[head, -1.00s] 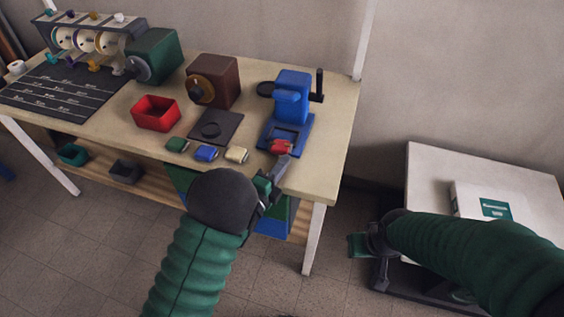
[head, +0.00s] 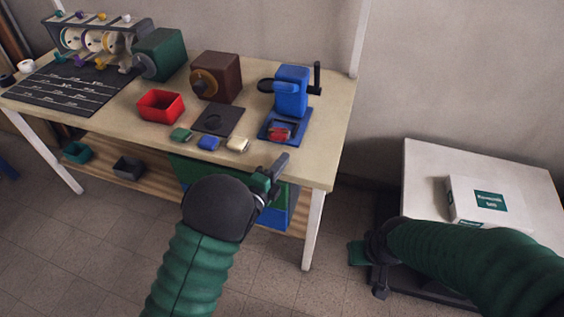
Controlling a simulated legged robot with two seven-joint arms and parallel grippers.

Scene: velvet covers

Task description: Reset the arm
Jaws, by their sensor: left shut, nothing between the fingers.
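My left gripper (head: 279,166) is shut and empty in the head view, just in front of the table's near edge. It is apart from the small red piece (head: 281,134), which sits in the base of the blue press (head: 292,94). My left arm, with a green ribbed sleeve, comes up from the bottom. My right gripper (head: 358,252) is low at the right, in front of the white side table; its fingers are too small and dark to read.
The worktable (head: 336,125) holds a red bin (head: 160,106), a brown machine (head: 217,76), a green machine (head: 160,54) and a dark plate (head: 217,120). Green, blue and cream pieces (head: 209,143) lie near its front edge. A white box (head: 490,200) rests on the side table (head: 430,165).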

